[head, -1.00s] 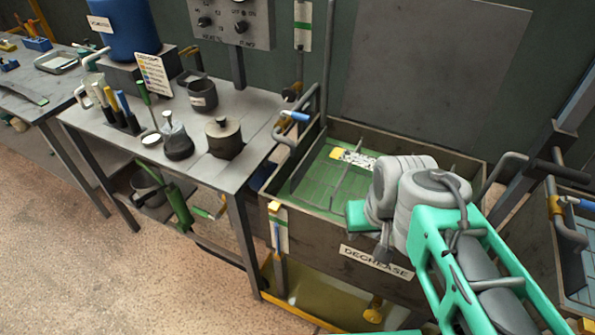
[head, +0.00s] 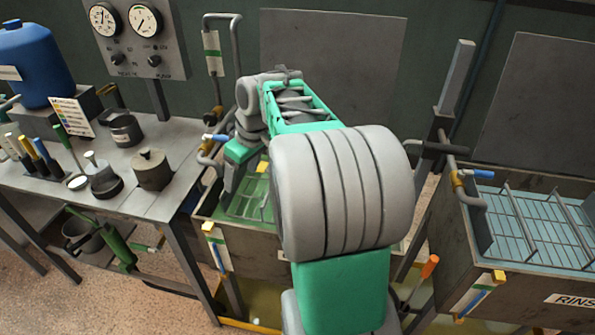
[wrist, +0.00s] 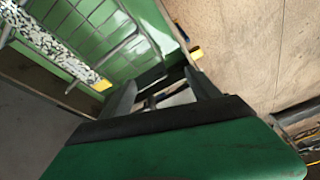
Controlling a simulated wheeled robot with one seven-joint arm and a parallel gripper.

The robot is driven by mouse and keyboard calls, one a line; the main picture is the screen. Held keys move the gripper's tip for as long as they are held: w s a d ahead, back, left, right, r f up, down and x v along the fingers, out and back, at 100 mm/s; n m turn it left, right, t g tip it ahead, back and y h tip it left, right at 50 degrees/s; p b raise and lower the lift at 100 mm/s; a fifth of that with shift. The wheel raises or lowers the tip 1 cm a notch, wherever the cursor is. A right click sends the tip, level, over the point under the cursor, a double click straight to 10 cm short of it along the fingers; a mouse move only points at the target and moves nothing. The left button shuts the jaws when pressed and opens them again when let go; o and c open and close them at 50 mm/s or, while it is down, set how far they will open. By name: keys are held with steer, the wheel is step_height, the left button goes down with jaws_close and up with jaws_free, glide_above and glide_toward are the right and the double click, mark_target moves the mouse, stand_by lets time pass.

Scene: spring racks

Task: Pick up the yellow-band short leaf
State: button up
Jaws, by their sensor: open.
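A speckled black-and-white strip with a yellow end (wrist: 62,50) lies at the upper left of the wrist view, over the green tank (wrist: 135,25) and its wire rack. It looks like the yellow-band leaf; its far end is cut off by the picture edge. My gripper (wrist: 160,92) is open, with its two dark fingers apart and no leaf between them. The yellow end is just left of the left finger. In the head view a small yellow patch (head: 262,168) shows in the tank beside my arm, which hides most of the tank and my fingertips.
The degrease tank (head: 208,212) stands between a bench (head: 120,195) on the left and the rinse tank (head: 520,265) on the right. A lidded pot (head: 152,170) and tool handles stand on the bench. A hooked pipe (head: 238,60) rises behind the degrease tank.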

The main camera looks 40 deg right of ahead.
steer(key=d+f+n, duration=0.1)
steer(key=d, duration=0.6)
steer(key=d+f+n, duration=0.1)
steer(key=d+f, duration=0.1)
steer(key=d, duration=0.6)
steer(key=d+f+y+p, duration=0.1)
steer(key=d+f, duration=0.1)
steer(key=d, duration=0.6)
steer(key=shift+s+n+t, duration=0.3)
steer(key=shift+s+n, duration=0.1)
steer(key=x, duration=0.2)
steer(key=p+x, duration=0.1)
steer(key=x, duration=0.2)
steer(key=d+x, duration=0.1)
steer(key=x, duration=0.2)
steer(key=shift+s+f, duration=0.1)
steer(key=shift+s, duration=0.1)
steer(key=shift+a, duration=0.1)
steer(key=shift+c, duration=0.4)
jaws_close()
steer(key=shift+w, duration=0.1)
